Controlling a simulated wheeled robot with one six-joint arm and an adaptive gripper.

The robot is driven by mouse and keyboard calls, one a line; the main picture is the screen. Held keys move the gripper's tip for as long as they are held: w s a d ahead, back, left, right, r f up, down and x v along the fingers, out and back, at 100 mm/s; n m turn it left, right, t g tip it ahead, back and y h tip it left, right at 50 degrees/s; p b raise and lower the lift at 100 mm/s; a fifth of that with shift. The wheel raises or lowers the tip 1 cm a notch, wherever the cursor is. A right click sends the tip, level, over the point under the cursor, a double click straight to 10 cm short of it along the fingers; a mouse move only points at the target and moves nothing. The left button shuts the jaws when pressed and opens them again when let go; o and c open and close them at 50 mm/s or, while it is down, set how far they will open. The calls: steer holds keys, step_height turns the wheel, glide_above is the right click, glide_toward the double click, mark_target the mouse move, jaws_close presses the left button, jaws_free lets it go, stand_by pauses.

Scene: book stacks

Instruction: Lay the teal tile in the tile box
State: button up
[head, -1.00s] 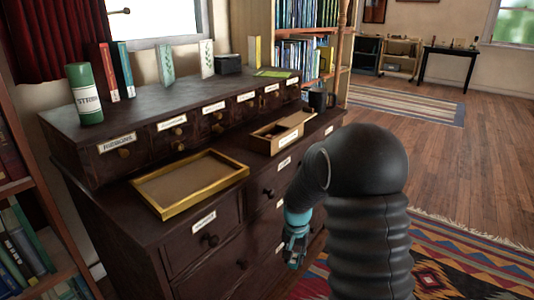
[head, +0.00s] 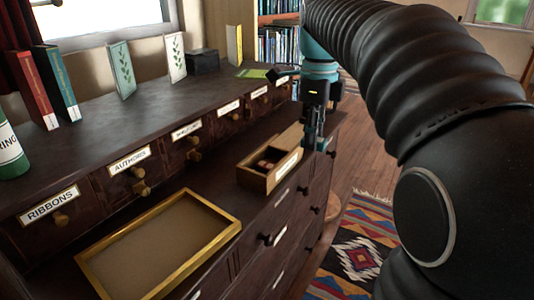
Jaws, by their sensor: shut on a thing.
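The tile box (head: 255,181) is a small wooden box with a white label on its front, standing on the dark cabinet's ledge. Its lid (head: 289,137) covers the right part, and the left part is open with reddish-brown tiles (head: 266,165) inside. My gripper (head: 315,143) points down beside the box's right end. It is shut on a thin teal piece, which I take for the teal tile (head: 320,143); it is small and mostly hidden by the fingers. I cannot tell whether it touches the box.
An empty gold-rimmed tray (head: 213,248) lies on the ledge to the left. Labelled small drawers (head: 130,172) with knobs stand behind it. Books (head: 50,88), cards (head: 121,69) and a dark box (head: 202,61) stand on top.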

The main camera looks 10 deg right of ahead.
step_height(320, 180, up, 2)
steer(key=shift+s+r+m, duration=0.1)
steer(key=shift+m, duration=0.5)
glide_above(265, 167)
step_height(265, 167, down, 7)
steer(key=shift+r, duration=0.1)
steer(key=shift+f, duration=2.1)
steer(key=o, duration=0.9)
